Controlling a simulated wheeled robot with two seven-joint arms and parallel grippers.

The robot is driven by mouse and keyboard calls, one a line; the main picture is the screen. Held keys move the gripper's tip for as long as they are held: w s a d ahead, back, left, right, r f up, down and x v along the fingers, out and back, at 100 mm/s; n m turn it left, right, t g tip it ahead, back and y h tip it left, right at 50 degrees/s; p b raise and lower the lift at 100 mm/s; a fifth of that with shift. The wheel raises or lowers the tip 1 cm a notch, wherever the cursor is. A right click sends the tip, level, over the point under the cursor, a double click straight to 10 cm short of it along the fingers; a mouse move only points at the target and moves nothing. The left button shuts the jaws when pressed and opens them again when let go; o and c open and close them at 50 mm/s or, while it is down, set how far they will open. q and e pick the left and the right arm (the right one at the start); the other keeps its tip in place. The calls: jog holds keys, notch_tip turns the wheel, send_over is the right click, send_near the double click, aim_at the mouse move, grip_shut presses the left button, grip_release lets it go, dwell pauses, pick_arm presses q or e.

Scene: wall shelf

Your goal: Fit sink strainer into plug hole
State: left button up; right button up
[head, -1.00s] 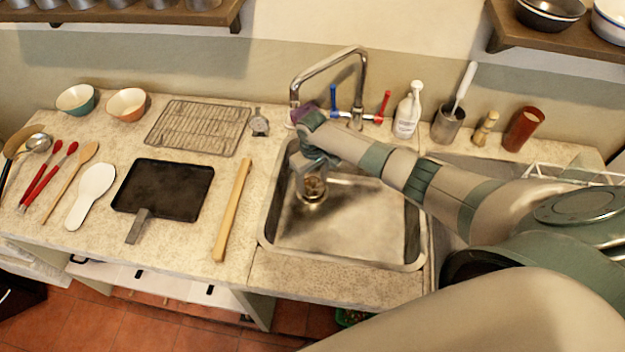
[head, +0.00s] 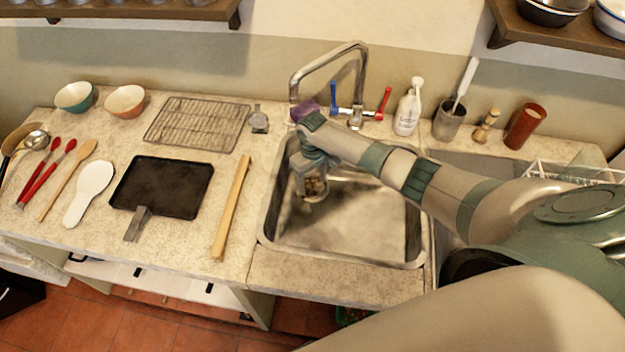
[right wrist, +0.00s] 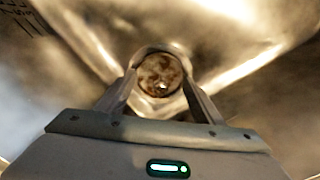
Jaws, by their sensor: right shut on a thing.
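The sink strainer (right wrist: 162,72) is a round, brownish mesh piece with a small bright spot in its middle. It sits between the fingertips of my right gripper (right wrist: 160,80) in the right wrist view. In the head view my right gripper (head: 309,184) points down into the sink basin (head: 360,225), at its left back part, and is shut on the strainer. The plug hole lies there too, mostly hidden by the gripper and strainer. I cannot tell whether the strainer is seated in it or just above. My left gripper is not in view.
The faucet (head: 330,62) arches behind my right wrist, with a purple sponge (head: 304,110) close by. A soap bottle (head: 406,112) and a steel cup (head: 449,120) stand at the back right.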

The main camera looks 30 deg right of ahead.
aim_at(312, 178)
jog(key=shift+f, duration=0.4)
jog(key=o, duration=1.2)
jog(key=shift+r, duration=0.1)
jog(key=shift+r+b, duration=1)
jog(key=shift+r, duration=2.7)
jog(key=shift+a+r, duration=0.1)
